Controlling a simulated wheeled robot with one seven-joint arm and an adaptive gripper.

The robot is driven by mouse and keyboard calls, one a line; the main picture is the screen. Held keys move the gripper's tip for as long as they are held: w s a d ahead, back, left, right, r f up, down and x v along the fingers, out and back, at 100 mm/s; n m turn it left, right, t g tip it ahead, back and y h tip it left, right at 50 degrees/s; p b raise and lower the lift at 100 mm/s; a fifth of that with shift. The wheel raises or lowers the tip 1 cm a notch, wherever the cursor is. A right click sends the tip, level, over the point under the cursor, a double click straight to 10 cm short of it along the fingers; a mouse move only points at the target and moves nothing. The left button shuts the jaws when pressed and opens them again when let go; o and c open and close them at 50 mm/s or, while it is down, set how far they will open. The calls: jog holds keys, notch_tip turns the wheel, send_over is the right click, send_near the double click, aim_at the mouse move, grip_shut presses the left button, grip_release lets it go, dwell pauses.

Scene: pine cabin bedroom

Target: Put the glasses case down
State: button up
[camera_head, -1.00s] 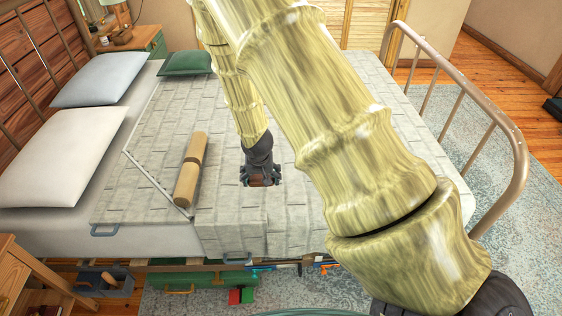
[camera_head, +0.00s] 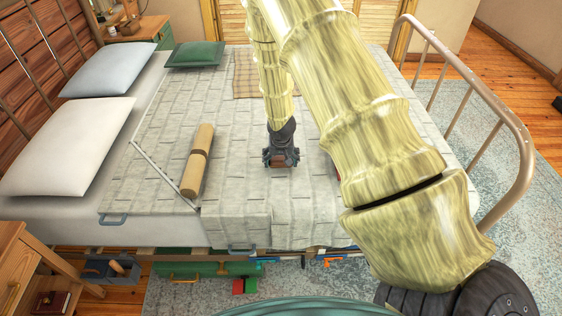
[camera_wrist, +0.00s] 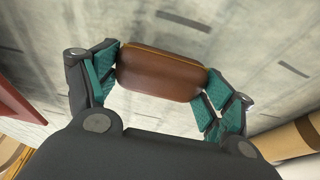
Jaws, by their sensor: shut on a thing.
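The glasses case (camera_wrist: 162,72) is a brown rounded case with a lighter seam along its far edge. In the wrist view it lies crosswise between the two teal-padded fingers of my gripper (camera_wrist: 163,82), which touch its two ends. In the head view my gripper (camera_head: 281,158) is over the grey patterned bedspread (camera_head: 235,195), with the brown case (camera_head: 283,161) at its tip. I cannot tell whether the case touches the bedspread or hangs just above it.
A tan cylindrical roll (camera_head: 198,160) lies left of my gripper, beside a thin pale rod (camera_head: 160,172). White pillows (camera_head: 70,147), a green pillow (camera_head: 195,54) and a checked cloth (camera_head: 250,75) are on the bed. A metal footboard (camera_head: 520,150) stands at the right.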

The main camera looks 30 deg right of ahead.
jog(key=shift+f, duration=0.6)
jog(key=shift+f, duration=0.15)
jog(key=o, duration=1)
jog(key=shift+c, duration=0.2)
jog(key=v, duration=1.2)
